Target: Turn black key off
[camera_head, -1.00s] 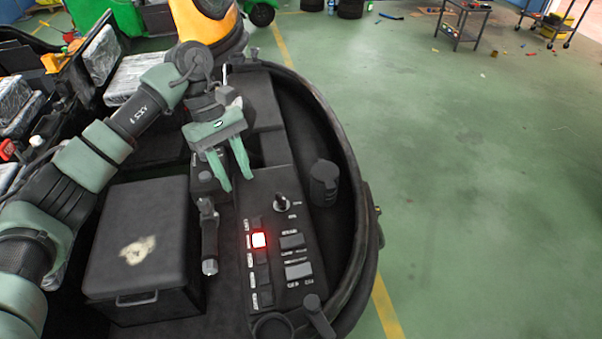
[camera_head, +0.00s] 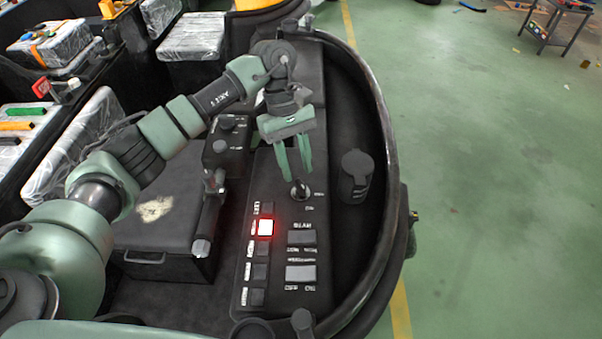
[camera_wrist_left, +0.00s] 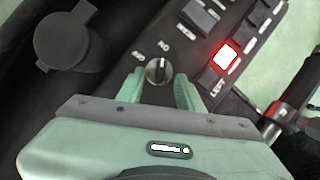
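The black key (camera_head: 298,191) is a small knob with a silver base on the dark control panel (camera_head: 262,183), and it shows upright in the head view. In the left wrist view the key (camera_wrist_left: 158,70) sits by two printed labels, ahead of and between my finger lines. My left gripper (camera_head: 296,172) is open, its two green fingers pointing down at the key from just behind it. In the left wrist view the fingers (camera_wrist_left: 160,88) are spread to both sides of the key; contact cannot be told. My right gripper is not in view.
A lit red-white switch (camera_head: 265,228) and several dark switches lie on the panel nearer to me. A black capped post (camera_head: 356,176) stands right of the key. A lever (camera_head: 203,245) and a dark box (camera_head: 155,215) are to the left.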

